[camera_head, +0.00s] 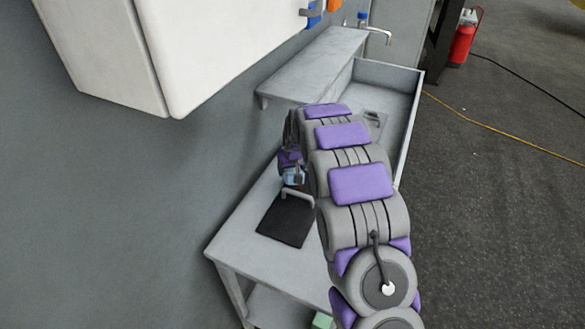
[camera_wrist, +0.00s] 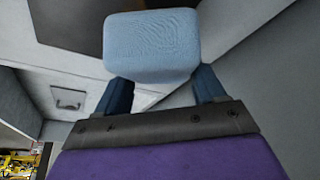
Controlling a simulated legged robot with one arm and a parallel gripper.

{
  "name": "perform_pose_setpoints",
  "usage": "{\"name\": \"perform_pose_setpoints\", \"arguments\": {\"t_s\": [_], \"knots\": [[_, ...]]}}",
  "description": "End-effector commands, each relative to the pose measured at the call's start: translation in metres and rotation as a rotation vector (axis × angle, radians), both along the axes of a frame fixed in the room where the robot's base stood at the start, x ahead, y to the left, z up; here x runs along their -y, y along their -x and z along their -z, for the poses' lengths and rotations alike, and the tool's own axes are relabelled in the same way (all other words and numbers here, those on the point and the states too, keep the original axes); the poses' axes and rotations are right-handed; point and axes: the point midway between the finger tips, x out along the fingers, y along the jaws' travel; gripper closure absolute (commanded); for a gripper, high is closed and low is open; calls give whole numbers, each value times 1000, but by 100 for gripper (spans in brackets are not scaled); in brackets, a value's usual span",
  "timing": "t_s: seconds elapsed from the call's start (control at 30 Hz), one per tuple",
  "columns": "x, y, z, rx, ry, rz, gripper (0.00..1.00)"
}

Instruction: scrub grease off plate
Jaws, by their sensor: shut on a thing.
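My gripper (camera_wrist: 162,84) is shut on a light blue sponge (camera_wrist: 152,42), which sits between its two dark blue fingers in the wrist view. The sponge also shows small in the camera_head view (camera_head: 295,176), just behind a black plate (camera_head: 285,222). The plate is flat and square, lies on the grey metal table (camera_head: 236,240), and has a pale bar-like handle at its far edge. In the wrist view a dark brown patch lies behind the sponge; I cannot tell whether it is the plate. Whether the sponge touches anything is unclear. I cannot make out grease.
My arm covers the table's right side. A raised grey shelf (camera_head: 318,65) and a sink basin (camera_head: 402,125) with a tap (camera_head: 378,32) stand beyond. A white cabinet (camera_head: 225,45) hangs at upper left. A green block (camera_head: 322,320) shows low down.

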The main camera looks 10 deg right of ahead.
Motion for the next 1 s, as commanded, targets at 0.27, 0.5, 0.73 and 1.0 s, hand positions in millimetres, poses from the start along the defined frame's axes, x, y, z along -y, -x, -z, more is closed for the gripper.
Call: {"name": "perform_pose_setpoints", "arguments": {"t_s": [0.27, 0.5, 0.73, 1.0], "knots": [[0, -1, -20, 3, 1, 0, 80], [0, -1, -42, 4, 1, 0, 80], [0, 0, -60, 1, 0, 0, 80], [0, 0, -60, 0, 0, 0, 80]]}}
